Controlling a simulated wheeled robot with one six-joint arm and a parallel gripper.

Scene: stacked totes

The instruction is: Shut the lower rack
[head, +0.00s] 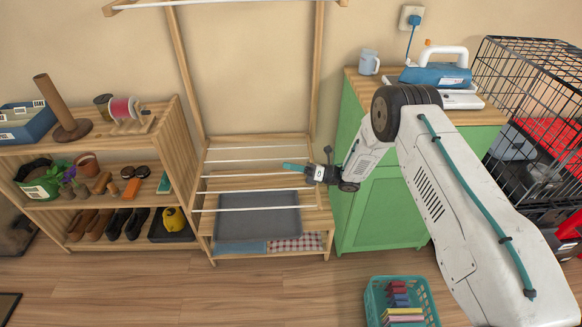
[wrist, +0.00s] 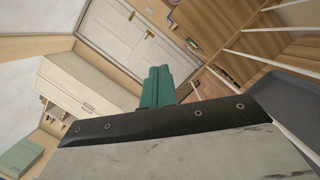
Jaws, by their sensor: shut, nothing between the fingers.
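A wooden drying stand (head: 187,80) stands against the wall. Its lower rack, a set of white rods (head: 255,209), sticks out level over a grey tray (head: 258,222). Some of the rods also show at the upper right of the wrist view (wrist: 265,60). My gripper (head: 293,167) has teal fingers, closed together and empty, and reaches in from the right over the rods. I cannot tell whether the fingers touch a rod. In the wrist view the closed fingers (wrist: 157,88) are at the centre, with the rods to their right.
A wooden shelf (head: 130,203) with shoes and pots stands close on the left. A green cabinet (head: 385,205) with a blue appliance (head: 435,75) is on the right, beside a black wire cage (head: 530,70). A teal basket (head: 372,300) sits on the floor in front. Floor before the stand is clear.

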